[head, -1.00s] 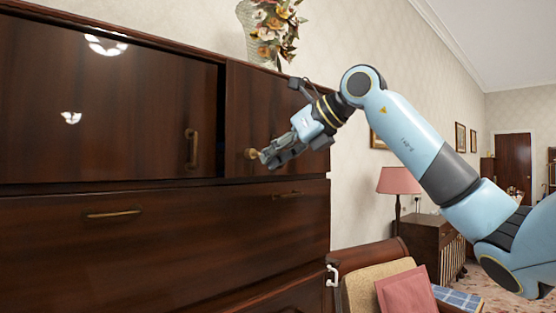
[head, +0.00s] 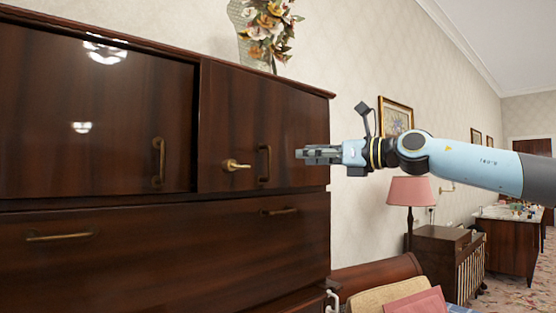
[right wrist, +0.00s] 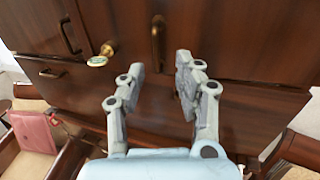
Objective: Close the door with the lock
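The dark wooden door with the lock (head: 225,110) is at the upper right of the cabinet and looks flush with its front. Its round brass lock knob (head: 235,165) sits left of an upright brass handle (head: 264,163). The right wrist view also shows the knob (right wrist: 103,53) and the handle (right wrist: 158,42). My right gripper (head: 302,154) is in front of the door's right part, right of the handle. In the right wrist view its two fingers (right wrist: 160,65) are apart with nothing between them. My left gripper is out of view.
A wider door (head: 90,125) with its own handle is at the left, beside a dark gap. A drawer (head: 150,250) lies below. A flower vase (head: 265,30) stands on top. A chair with a pink cushion (head: 418,303) and a lamp (head: 410,192) are at the right.

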